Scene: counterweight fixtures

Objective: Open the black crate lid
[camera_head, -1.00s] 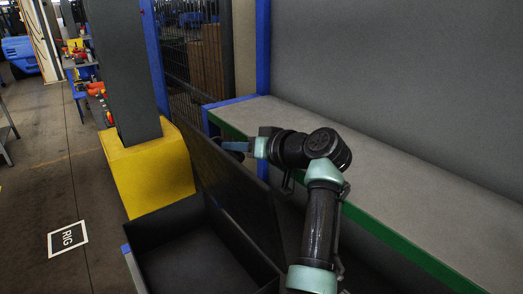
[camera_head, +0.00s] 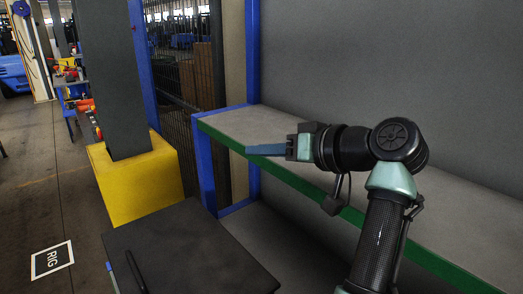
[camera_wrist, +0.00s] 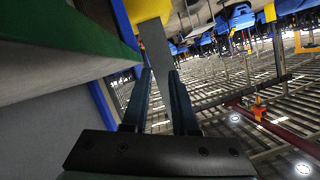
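The black crate lid (camera_head: 200,245) lies flat over the crate at the bottom of the head view. A thin dark bar, perhaps a handle (camera_head: 136,272), shows along its left part. The crate's inside is hidden under the lid. My gripper (camera_head: 262,149) is up and to the right of the lid, in front of the shelf edge, clear of the lid. In the wrist view its two fingers (camera_wrist: 160,76) stand apart with nothing between them. The lid cannot be made out in the wrist view.
A grey shelf with a green front edge (camera_head: 300,182) runs behind and below my gripper. A yellow post base (camera_head: 140,180) with a grey column stands left of the shelf, behind the lid. Open floor with a RIG sign (camera_head: 52,260) lies to the left.

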